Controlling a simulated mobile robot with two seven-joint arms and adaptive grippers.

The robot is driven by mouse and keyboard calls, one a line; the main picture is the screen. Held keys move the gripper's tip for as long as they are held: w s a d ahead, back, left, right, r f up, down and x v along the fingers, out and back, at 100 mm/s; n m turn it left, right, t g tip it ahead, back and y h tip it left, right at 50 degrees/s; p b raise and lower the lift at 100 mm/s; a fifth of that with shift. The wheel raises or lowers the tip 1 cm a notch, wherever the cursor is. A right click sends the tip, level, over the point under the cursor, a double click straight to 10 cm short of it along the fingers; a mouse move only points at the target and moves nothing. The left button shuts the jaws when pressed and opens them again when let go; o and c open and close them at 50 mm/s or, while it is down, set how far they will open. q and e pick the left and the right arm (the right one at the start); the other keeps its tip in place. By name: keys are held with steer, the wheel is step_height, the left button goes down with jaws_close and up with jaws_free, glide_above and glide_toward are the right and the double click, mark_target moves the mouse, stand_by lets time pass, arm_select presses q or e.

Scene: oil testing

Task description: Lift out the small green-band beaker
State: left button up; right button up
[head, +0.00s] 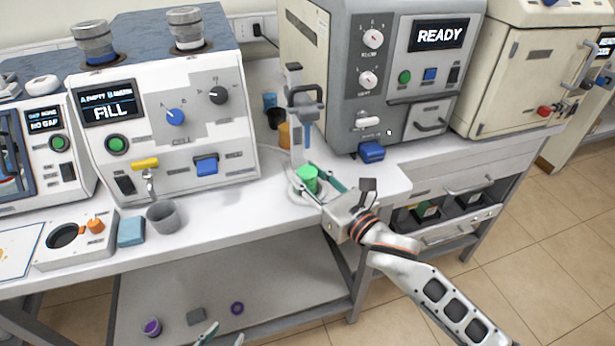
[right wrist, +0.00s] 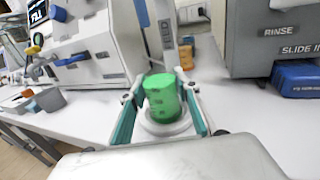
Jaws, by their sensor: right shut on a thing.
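The small green-band beaker (head: 306,180) stands on the round white base (head: 296,197) of an upright stand (head: 297,125) at the bench's front edge. It also shows in the right wrist view (right wrist: 162,97), its side almost all green. My right gripper (head: 322,184) is shut on the beaker, with one teal finger along each side. The beaker looks upright and low, at the base; I cannot tell whether it touches it. My left gripper (head: 224,337) shows only its fingertips at the bottom of the head view, spread apart and empty, away from the beaker.
The stand's column rises right behind the beaker. The FILL machine (head: 165,125) stands to the left and the READY machine (head: 385,75) to the right. A grey cup (head: 163,217) and a blue block (head: 131,231) are on the bench at left. Orange and dark containers stand behind the stand.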

mark_target(310, 164)
step_height(310, 164, up, 3)
steer(key=shift+r+p, duration=0.15)
steer(key=shift+p, duration=0.15)
steer(key=shift+s+d+r, duration=0.1)
steer(key=shift+s+d, duration=0.15)
steer(key=b+v, duration=0.1)
steer(key=v, duration=1.6)
steer(key=shift+s, duration=0.15)
